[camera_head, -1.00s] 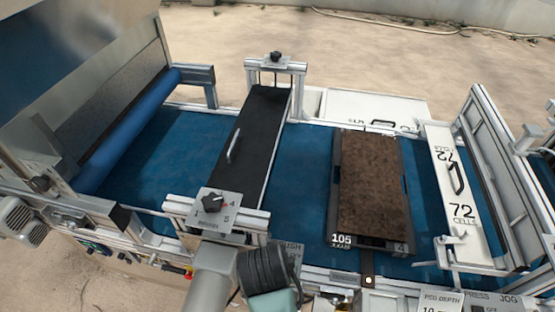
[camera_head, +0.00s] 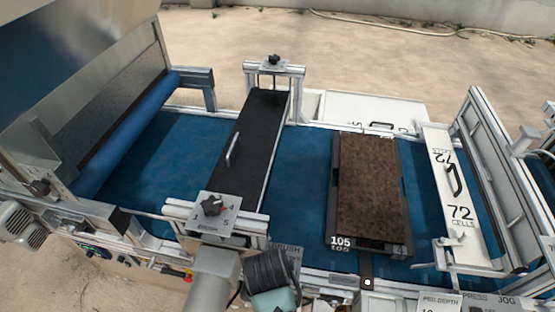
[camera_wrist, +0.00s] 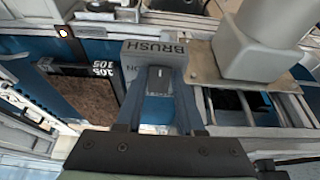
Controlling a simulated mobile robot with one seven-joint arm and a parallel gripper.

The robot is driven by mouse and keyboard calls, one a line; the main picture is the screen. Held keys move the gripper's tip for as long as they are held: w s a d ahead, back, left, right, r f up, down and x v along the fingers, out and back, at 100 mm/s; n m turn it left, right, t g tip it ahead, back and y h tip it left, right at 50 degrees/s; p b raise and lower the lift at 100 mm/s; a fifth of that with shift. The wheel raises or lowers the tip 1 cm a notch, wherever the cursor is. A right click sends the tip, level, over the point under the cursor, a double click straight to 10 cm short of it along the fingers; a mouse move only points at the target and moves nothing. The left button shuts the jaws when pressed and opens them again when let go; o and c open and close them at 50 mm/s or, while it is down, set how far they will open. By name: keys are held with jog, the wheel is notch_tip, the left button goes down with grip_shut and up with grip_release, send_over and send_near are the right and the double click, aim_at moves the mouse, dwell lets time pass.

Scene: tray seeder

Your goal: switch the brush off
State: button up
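The grey brush switch box, marked BRUSH (camera_wrist: 152,50), is in the upper middle of the wrist view, with a dark rocker switch (camera_wrist: 160,77) on its face. I cannot tell which way the rocker is set. My gripper (camera_wrist: 158,80) is open, with one finger on each side of the rocker in this view. I cannot tell whether the fingers touch the box. In the head view, part of the box (camera_head: 289,251) shows at the belt's near edge, beside my dark wrist; my fingers are hidden there.
The soil-filled tray (camera_head: 331,225) lies on the blue belt (camera_head: 298,185). A black cover (camera_head: 260,125) spans the belt left of it, with a dial plate (camera_head: 216,213) at its near end. A white 72 CELLS plate (camera_head: 440,150) stands right.

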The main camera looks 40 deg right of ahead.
grip_shut()
jog(key=shift+r, duration=0.1)
jog(key=shift+w+d+r+g+y+p, duration=0.2)
jog(key=shift+r+g+y+p, duration=0.2)
jog(key=shift+p, duration=0.8)
jog(key=shift+w+d+f+g+y+p, duration=0.1)
jog(key=shift+w+d+g+y+p, duration=0.15)
jog(key=shift+g+y+p, duration=0.5)
jog(key=shift+d+g+y, duration=0.2)
jog(key=shift+g+y, duration=0.25)
jog(key=shift+y, duration=0.3)
